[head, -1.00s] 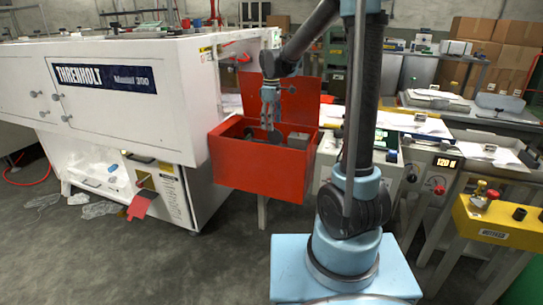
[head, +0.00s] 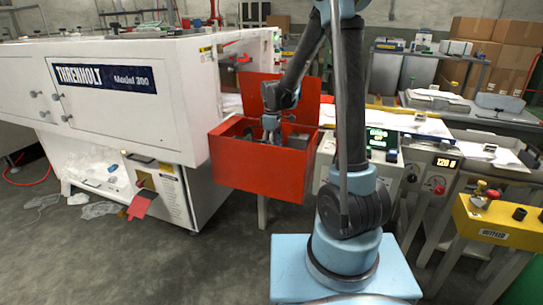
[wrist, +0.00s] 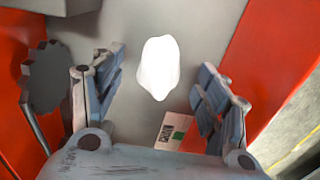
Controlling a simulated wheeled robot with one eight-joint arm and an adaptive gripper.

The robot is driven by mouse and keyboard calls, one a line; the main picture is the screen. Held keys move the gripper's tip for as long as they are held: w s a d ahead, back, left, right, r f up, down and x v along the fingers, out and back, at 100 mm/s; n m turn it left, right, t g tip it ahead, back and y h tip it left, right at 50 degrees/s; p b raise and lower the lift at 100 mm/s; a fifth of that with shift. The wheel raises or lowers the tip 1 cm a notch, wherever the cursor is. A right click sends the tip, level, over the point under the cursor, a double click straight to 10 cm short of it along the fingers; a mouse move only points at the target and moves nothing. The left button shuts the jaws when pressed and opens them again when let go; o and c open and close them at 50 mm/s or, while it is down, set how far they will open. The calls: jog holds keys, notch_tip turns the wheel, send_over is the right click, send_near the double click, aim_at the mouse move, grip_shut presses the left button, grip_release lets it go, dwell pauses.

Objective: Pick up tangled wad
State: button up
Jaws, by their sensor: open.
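A smooth white lump (wrist: 159,67) lies on the grey floor of the red box in the wrist view. It looks like the wad, though its surface is too bright to show any tangle. My gripper (wrist: 162,62) is open, with its blue-grey fingers on either side of the lump in the picture. I cannot tell whether they touch it. In the head view my gripper (head: 271,130) reaches down into the open red box (head: 260,172). The front wall hides its fingertips and the lump.
A dark grey gear (wrist: 45,77) is left of the fingers, and a label with a green patch (wrist: 174,130) is near the right finger. The box's red lid (head: 300,92) stands up behind. A white machine (head: 115,100) stands left, with clear film scraps (head: 98,209) on the floor.

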jog(key=shift+f, duration=0.9)
jog(key=c, duration=0.8)
jog(key=shift+r, duration=0.15)
